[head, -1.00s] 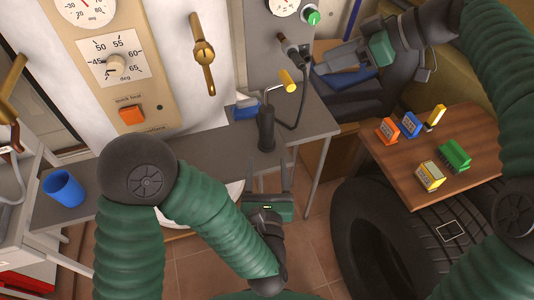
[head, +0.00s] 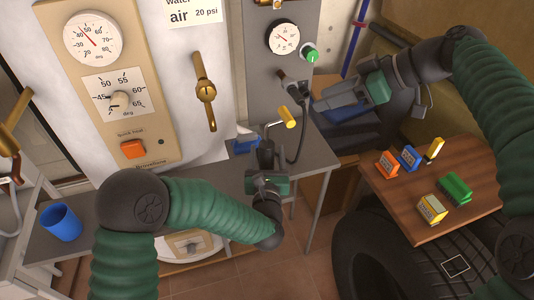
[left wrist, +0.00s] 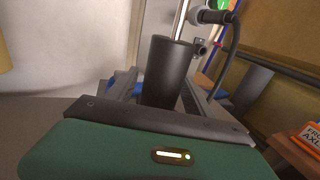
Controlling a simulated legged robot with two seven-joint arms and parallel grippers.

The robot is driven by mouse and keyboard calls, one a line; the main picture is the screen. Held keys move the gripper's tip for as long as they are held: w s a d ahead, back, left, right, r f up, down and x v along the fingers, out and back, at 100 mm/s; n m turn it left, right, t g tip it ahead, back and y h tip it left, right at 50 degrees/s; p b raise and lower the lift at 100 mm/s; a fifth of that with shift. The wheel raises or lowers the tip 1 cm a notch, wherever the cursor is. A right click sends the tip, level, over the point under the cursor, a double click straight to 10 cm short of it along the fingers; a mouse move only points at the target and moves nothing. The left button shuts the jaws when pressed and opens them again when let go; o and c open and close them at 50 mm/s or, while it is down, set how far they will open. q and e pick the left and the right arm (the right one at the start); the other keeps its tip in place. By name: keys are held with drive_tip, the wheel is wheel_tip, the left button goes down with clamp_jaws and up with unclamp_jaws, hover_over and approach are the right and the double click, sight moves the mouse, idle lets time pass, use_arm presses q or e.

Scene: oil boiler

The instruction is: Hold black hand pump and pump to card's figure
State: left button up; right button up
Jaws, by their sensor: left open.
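The black hand pump (head: 266,152) stands upright on the grey bench, with a bent rod and yellow handle (head: 288,117) on top and a hose at its right. My left gripper (head: 267,172) is open at the pump's near side. In the left wrist view, the pump's black body (left wrist: 167,72) stands between the open fingers; contact cannot be told. My right gripper (head: 335,96) looks open and empty, right of the pump, above a dark seat. The card (head: 193,12) at the top reads "air 20 psi"; its upper part is cut off. A round gauge (head: 283,38) is on the grey panel.
A blue cup (head: 61,222) stands on the bench at left. A blue object (head: 246,144) lies beside the pump. A brown table (head: 400,200) at right holds several coloured blocks, above a tyre (head: 370,250). A brass lever (head: 205,92) sticks out from the boiler.

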use_arm(q)
clamp_jaws()
idle(0.3)
idle(1.0)
